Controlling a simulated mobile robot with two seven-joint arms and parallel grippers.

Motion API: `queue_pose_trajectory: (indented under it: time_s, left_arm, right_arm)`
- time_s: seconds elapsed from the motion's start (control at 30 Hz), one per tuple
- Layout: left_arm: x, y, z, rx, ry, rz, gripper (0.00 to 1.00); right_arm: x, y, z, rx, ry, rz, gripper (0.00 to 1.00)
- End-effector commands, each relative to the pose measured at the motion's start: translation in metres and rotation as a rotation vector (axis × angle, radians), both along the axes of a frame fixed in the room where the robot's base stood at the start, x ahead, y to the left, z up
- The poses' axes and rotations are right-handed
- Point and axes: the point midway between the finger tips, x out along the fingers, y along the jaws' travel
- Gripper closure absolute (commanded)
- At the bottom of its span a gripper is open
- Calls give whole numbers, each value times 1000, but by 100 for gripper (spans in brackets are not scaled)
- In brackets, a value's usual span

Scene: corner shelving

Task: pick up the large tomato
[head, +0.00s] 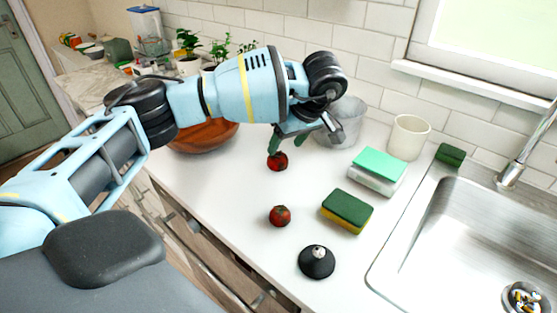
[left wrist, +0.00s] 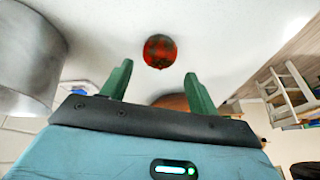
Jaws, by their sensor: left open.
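Two red tomatoes rest on the white counter. The far tomato (head: 278,162) sits right below my left gripper (head: 286,146), its top partly covered by a green finger. The near tomato (head: 280,216) stands clear, closer to the front edge. They look close in size, the far one perhaps a little larger. In the left wrist view one tomato (left wrist: 160,51) lies just beyond the fingertips, centred between the spread green fingers of the left gripper (left wrist: 158,70). The gripper is open and empty. Whether it touches the tomato I cannot tell. My right gripper is not seen.
A grey metal pot (head: 342,124) stands close right of the gripper, and a brown bowl (head: 203,137) is behind the arm to the left. A green-yellow sponge (head: 347,210), a black lid-like object (head: 317,262), a white cup (head: 408,137) and the sink (head: 455,235) lie right.

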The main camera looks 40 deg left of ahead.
Motion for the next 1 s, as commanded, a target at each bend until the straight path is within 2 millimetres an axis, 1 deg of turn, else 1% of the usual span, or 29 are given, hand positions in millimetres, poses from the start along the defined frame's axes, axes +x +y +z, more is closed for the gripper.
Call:
queue_pose_trajectory:
  time_s: [0.03,0.1,0.27,0.6,0.73,0.93,1.0]
  left_arm:
    - [0,3,-5,-1,1,1,40]
    - [0,4,-9,0,1,0,40]
    - [0,5,-12,0,0,1,40]
    - [-2,21,-52,1,-1,2,40]
    - [-1,23,-57,0,-3,1,40]
    - [-1,23,-58,0,-2,0,40]
    - [-1,23,-57,0,-2,0,49]
  right_arm:
    - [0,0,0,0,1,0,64]
    - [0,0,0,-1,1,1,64]
    - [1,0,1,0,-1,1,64]
    - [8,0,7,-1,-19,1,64]
    - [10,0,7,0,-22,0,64]
    - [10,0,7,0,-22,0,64]
    - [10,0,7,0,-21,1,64]
